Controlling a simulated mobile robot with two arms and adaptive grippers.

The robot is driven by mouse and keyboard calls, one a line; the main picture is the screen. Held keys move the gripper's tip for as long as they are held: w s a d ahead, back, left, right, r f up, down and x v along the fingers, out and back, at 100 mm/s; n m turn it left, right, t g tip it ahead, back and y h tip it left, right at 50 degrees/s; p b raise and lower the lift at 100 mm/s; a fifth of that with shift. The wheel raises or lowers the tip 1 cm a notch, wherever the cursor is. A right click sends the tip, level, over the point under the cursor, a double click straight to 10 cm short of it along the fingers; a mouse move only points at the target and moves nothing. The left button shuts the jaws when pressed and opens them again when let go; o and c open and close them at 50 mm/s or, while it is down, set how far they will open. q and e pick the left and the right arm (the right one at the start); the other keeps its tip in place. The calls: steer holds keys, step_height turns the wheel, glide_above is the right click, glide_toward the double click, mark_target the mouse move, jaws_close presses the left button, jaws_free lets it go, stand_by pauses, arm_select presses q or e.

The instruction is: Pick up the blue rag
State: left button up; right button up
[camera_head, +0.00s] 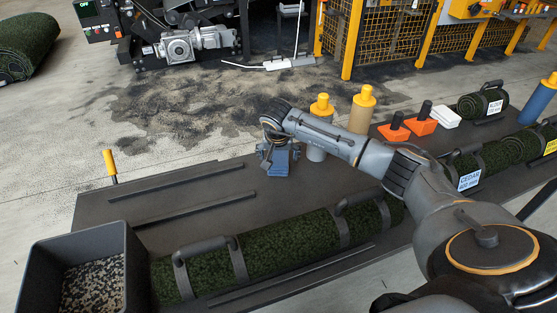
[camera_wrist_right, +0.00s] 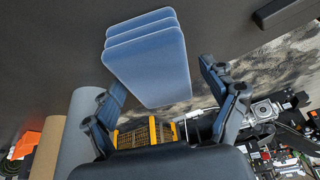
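The blue rag (camera_head: 279,160) is a folded stack on the dark table, near its back edge in the head view. It also shows in the right wrist view (camera_wrist_right: 148,60) as several flat blue layers. My right gripper (camera_head: 277,145) reaches over the rag from above, and the arm hides part of that area. In the right wrist view its fingers (camera_wrist_right: 162,80) are spread on either side of the rag, with a gap on the right side. Whether the left finger touches the rag cannot be told. My left gripper is not in view.
Two yellow-capped bottles, a grey one (camera_head: 317,150) and a tan one (camera_head: 360,115), stand just right of the rag. A turf roll (camera_head: 285,246) lies in front, and a grey bin (camera_head: 40,270) stands at the front left.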

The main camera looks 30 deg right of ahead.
mark_target(279, 153)
steer(key=c, duration=1.1)
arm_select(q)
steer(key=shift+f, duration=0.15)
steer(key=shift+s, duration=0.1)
arm_select(e)
steer(key=shift+r, duration=0.1)
